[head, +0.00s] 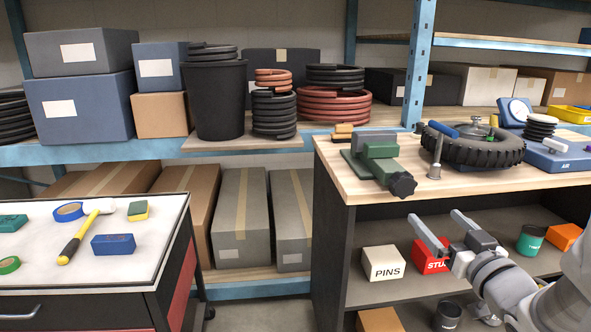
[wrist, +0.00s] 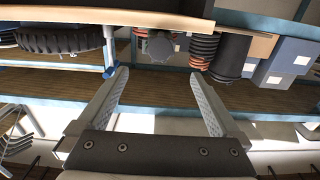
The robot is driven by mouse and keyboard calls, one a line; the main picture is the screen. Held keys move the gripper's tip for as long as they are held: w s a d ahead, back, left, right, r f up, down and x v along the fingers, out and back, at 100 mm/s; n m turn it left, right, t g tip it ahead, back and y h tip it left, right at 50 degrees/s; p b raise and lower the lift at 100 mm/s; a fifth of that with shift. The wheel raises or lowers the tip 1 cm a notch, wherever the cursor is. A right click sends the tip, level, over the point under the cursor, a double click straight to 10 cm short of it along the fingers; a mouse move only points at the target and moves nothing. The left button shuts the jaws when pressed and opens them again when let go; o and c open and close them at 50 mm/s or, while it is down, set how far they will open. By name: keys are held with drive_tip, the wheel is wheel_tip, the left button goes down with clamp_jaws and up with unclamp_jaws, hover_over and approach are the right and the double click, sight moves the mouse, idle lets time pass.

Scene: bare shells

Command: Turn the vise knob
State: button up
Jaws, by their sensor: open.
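The green vise (head: 381,160) stands on the wooden workbench top at its left end, with its dark lobed knob (head: 402,184) at the front edge. The knob also shows in the wrist view (wrist: 159,46), where the picture appears upside down, beyond and between the fingertips. My gripper (head: 433,215) is open and empty, in front of the bench and below and to the right of the knob, apart from it. In the wrist view both fingers of my gripper (wrist: 158,73) are spread wide with nothing between them.
On the workbench (head: 340,178), a metal post (head: 436,158) and a black tire (head: 470,151) stand right of the vise. A white PINS box (head: 383,263) and a red box (head: 430,260) sit on the shelf below. A tool cart (head: 150,250) is at left.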

sight(405, 188)
drive_tip(key=w, duration=0.5)
drive_tip(key=w+p, duration=0.1)
drive_tip(key=w, duration=0.9)
drive_tip(key=shift+w+a, duration=0.25)
drive_tip(key=shift+a, duration=0.05)
drive_tip(key=c, duration=1.3)
drive_tip(key=shift+p, duration=0.3)
